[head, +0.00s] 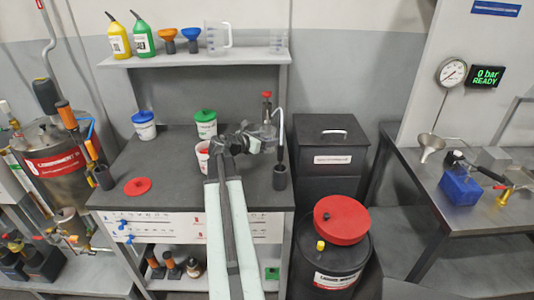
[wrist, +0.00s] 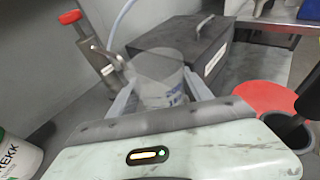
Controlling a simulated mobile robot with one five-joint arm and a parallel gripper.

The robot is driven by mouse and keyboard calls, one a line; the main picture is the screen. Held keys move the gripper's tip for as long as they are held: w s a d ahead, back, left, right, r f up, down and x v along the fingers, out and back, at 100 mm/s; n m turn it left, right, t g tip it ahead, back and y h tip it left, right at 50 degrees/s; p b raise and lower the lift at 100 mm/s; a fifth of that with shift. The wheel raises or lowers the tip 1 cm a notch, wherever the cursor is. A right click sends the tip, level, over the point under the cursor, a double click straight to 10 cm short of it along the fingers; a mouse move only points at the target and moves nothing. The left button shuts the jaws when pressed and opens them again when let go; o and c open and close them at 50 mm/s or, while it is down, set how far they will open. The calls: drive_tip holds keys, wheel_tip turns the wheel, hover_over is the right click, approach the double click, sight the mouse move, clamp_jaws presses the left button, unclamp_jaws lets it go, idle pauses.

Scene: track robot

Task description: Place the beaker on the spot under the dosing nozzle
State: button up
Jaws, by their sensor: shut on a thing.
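My gripper (head: 258,142) reaches over the dark worktop towards its back right. In the wrist view its two pale fingers (wrist: 160,97) are shut on the clear beaker (wrist: 162,68), one on each side. The beaker looks upright and has blue print on its side. In the head view the arm partly hides the beaker. The dosing nozzle, a metal fitting with a red handle (head: 266,95), stands close behind the gripper. In the wrist view its metal spout (wrist: 115,66) is just left of the beaker rim. I cannot make out the spot under it.
A dark cup (head: 280,178) stands at the worktop's (head: 165,160) front right edge. An open white tub (head: 202,160) is left of my gripper. A red lid (head: 137,187) lies at the left. A black box (head: 330,155) stands right of the worktop.

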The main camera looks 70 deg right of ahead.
sight(268, 152)
wheel_tip(268, 152, down, 6)
drive_tip(key=b, duration=0.4)
drive_tip(key=shift+f+b, duration=0.25)
drive_tip(key=shift+b, duration=0.1)
drive_tip(key=d, duration=0.1)
drive_tip(key=w+d+r+p, duration=0.1)
drive_tip(key=d, duration=0.2)
drive_tip(key=shift+w+d+r, duration=0.15)
drive_tip(key=shift+w+d, duration=0.05)
drive_tip(key=shift+w, duration=0.2)
drive_tip(key=d, duration=0.1)
drive_tip(key=w+d, duration=0.1)
drive_tip(key=d+f, duration=0.1)
drive_tip(key=shift+w+d+b, duration=0.15)
drive_tip(key=shift+d+b, duration=0.05)
drive_tip(key=shift+b, duration=0.15)
drive_tip(key=shift+a+f+b, duration=0.15)
drive_tip(key=shift+f+b, duration=0.15)
drive_tip(key=shift+f, duration=0.05)
drive_tip(key=shift+r, duration=0.2)
drive_tip(key=shift+f, duration=0.1)
drive_tip(key=o, duration=1.5)
